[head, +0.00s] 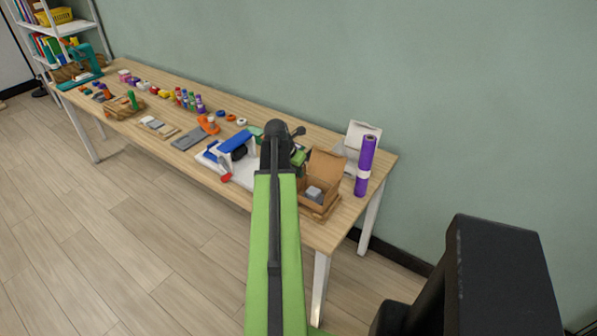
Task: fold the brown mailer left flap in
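The brown mailer (328,165) is a small open cardboard box near the right end of the table. Its lid panel stands up at the back, and a small grey item (313,192) lies inside. A brown flap or edge shows low at the front. My green arm crosses in front of the box's left side, so I cannot make out the left flap. My gripper (298,157) is at the far end of the arm, just left of and behind the mailer, mostly hidden by the arm's black joint. I cannot tell its finger opening or any contact.
The long wooden table (165,152) runs along the green wall. A purple roll (365,166) stands upright right of the mailer, with a white open box (362,134) behind. Several small items fill the table's left part.

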